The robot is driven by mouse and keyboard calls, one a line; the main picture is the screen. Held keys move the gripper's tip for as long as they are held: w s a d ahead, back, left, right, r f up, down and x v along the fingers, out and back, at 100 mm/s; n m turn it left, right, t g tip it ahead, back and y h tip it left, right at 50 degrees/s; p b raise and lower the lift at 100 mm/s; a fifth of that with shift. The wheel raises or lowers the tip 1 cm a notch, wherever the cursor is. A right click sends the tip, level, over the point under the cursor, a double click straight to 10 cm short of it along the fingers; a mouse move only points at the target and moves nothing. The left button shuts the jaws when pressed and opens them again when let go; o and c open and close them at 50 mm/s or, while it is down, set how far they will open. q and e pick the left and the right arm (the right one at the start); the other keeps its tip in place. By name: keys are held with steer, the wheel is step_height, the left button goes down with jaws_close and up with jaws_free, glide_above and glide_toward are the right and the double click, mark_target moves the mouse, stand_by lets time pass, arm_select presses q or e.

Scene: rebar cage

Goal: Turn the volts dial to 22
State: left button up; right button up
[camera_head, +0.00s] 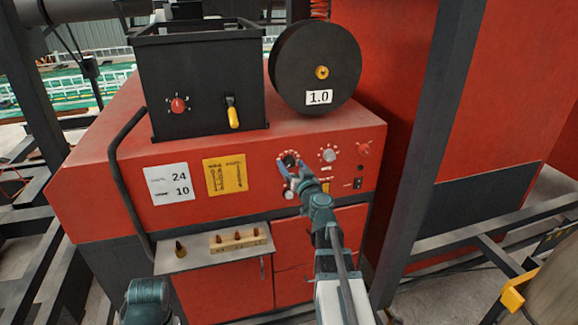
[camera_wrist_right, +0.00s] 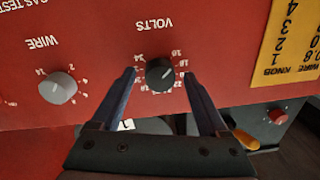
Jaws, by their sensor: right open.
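The volts dial (camera_wrist_right: 160,74) is a black round knob on the red machine front, under the word VOLTS, which appears upside down in the right wrist view. White numbers ring it, partly hidden; I cannot tell which one it points to. My right gripper (camera_wrist_right: 159,72) is open, with one blue finger on each side of the dial and a gap to it on both sides. In the head view the dial (camera_head: 289,158) is partly covered by my right gripper (camera_head: 287,168). My left gripper is out of view; only part of my left arm shows at the bottom left.
A grey wire knob (camera_head: 328,155) and a red knob (camera_head: 363,149) sit right of the dial. A white card (camera_head: 169,184) reads 24 and 10, beside a yellow chart (camera_head: 226,175). A black box (camera_head: 200,90) and spool (camera_head: 300,75) stand on top. A small shelf (camera_head: 185,257) juts out.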

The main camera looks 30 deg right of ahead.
jaws_close()
stand_by(0.3)
steer(key=shift+m, duration=0.3)
steer(key=m, duration=0.3)
steer(key=shift+m, duration=0.3)
steer(key=m+b, duration=0.1)
steer(key=m, duration=0.3)
steer(key=shift+m, duration=0.4)
steer(key=m, duration=0.4)
steer(key=shift+a+m+h, duration=0.1)
steer(key=shift+m+h, duration=0.5)
steer(key=shift+m, duration=2.1)
